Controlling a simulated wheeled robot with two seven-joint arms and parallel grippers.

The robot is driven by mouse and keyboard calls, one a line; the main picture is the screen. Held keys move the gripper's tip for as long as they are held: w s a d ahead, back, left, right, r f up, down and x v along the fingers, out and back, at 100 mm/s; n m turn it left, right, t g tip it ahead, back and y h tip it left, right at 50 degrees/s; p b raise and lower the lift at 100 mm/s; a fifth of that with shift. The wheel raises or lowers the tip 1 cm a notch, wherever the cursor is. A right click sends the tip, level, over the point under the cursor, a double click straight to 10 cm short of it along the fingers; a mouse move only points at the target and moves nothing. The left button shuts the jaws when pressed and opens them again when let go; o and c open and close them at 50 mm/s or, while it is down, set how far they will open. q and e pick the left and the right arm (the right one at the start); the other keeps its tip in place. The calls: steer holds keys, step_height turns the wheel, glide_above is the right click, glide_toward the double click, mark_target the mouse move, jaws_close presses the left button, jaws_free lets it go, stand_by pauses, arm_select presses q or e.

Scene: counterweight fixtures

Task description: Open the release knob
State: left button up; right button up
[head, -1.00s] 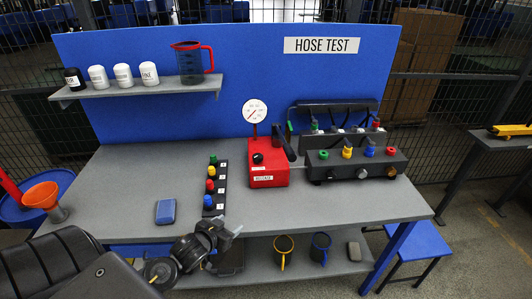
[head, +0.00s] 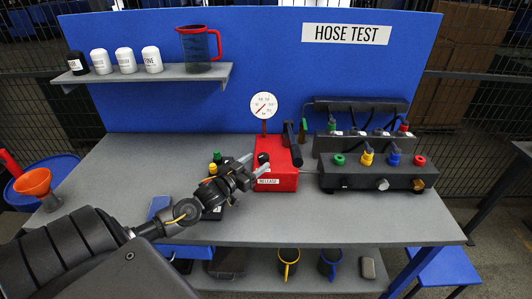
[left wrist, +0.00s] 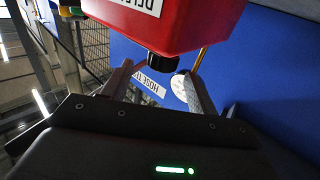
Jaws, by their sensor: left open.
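The red pump box (head: 283,170) labelled RELEASE stands on the grey bench in the head view, with a black lever on top. The knob (left wrist: 163,63) also shows in the left wrist view, below the red box (left wrist: 190,25). My left gripper (head: 256,165) is open, with its fingertips close to the knob. In the left wrist view the knob appears between the two fingers (left wrist: 160,85) near their tips; I cannot tell whether they touch it. My right gripper is out of view.
A dial gauge (head: 263,106) rises behind the red box. A black manifold (head: 350,180) with coloured caps stands to its right. My left arm partly hides a row of coloured fittings (head: 213,168) and a blue block (head: 159,206). A shelf (head: 150,78) holds bottles and a jug.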

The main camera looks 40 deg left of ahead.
mark_target(267, 154)
arm_select(q)
steer(key=w+p, duration=0.1)
steer(key=w, duration=0.3)
steer(key=shift+w+r, duration=0.1)
steer(key=shift+w, duration=1.2)
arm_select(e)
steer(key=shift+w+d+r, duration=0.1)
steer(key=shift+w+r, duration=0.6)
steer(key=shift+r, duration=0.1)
arm_select(q)
steer(key=shift+s, duration=0.1)
